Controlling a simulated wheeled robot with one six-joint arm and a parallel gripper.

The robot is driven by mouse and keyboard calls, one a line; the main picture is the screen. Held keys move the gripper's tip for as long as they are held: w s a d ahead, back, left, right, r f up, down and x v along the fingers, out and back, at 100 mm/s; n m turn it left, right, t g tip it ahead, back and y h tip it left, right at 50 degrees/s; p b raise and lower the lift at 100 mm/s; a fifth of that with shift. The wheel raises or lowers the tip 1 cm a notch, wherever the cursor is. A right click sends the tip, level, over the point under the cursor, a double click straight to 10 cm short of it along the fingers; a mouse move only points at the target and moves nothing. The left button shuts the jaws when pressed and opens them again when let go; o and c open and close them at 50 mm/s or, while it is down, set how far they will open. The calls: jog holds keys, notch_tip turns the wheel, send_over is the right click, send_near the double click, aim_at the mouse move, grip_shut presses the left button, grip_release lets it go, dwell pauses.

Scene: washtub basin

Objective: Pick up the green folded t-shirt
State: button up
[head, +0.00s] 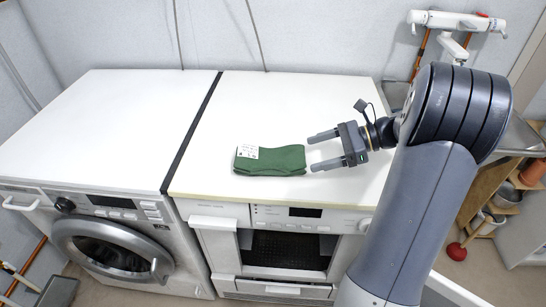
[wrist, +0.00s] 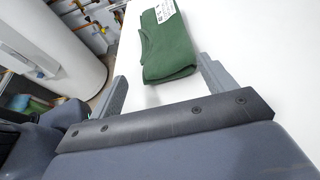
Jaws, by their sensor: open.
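The green folded t-shirt (head: 276,162) lies flat on the white top of the right-hand appliance, near its front edge. It has a white label on its left end. My gripper (head: 316,152) is open and empty just to the right of the t-shirt, with its two fingers pointing left at the shirt's right end. In the wrist view the t-shirt (wrist: 168,50) lies ahead of my gripper (wrist: 160,85), between and beyond the finger lines, closer to the right finger. I cannot tell if a finger touches it.
The white worktop (head: 300,100) behind the t-shirt is clear. A front-loading washing machine (head: 115,235) stands to the left, its top also bare. A grey wall (head: 220,35) is behind. A shelf with pots (head: 507,195) stands at the right, beside a red ball (head: 456,252) on the floor.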

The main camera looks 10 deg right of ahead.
aim_at(304, 156)
jog(key=o, duration=0.4)
jog(key=x, duration=0.3)
jog(key=shift+a+f, duration=0.15)
jog(key=shift+w+x, duration=0.2)
jog(key=shift+x, duration=1.1)
jog(key=shift+w+x, duration=0.25)
jog(key=shift+x, duration=1.1)
jog(key=shift+c, duration=0.3)
jog(key=c, duration=1)
